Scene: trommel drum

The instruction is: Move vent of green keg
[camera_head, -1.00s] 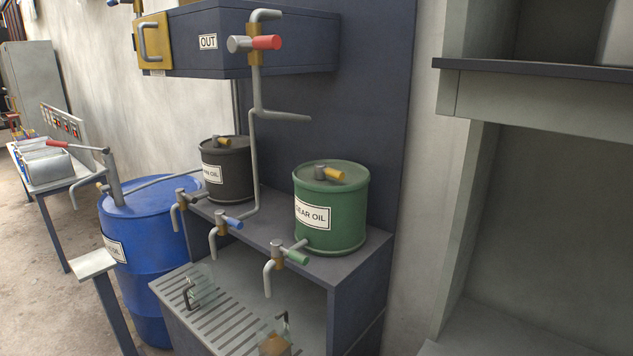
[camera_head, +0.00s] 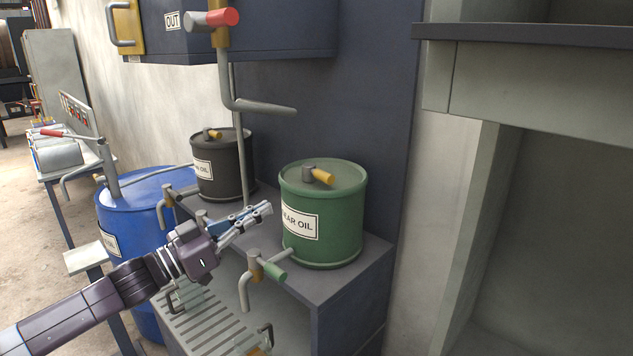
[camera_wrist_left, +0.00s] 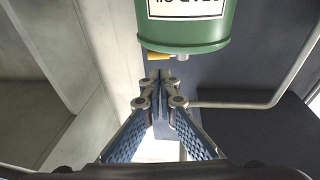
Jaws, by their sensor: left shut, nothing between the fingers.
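The green keg (camera_head: 345,225), labelled gear oil, stands upright on the dark shelf. Its vent (camera_head: 318,176), a grey stub with a yellow handle, is on the keg's lid, the handle pointing right. In the left wrist view the picture is upside down: the keg (camera_wrist_left: 190,32) is at the top, with the yellow vent handle (camera_wrist_left: 158,56) below its rim. My left gripper (camera_head: 264,210) is shut and empty, just left of the keg near its label in the head view. It points toward the keg without visible contact. My right gripper is not in view.
A black keg (camera_head: 232,165) stands behind left, and a grey pipe (camera_head: 260,107) runs above. A blue drum (camera_head: 150,200) is at left. The space right above the green keg's lid looks clear.

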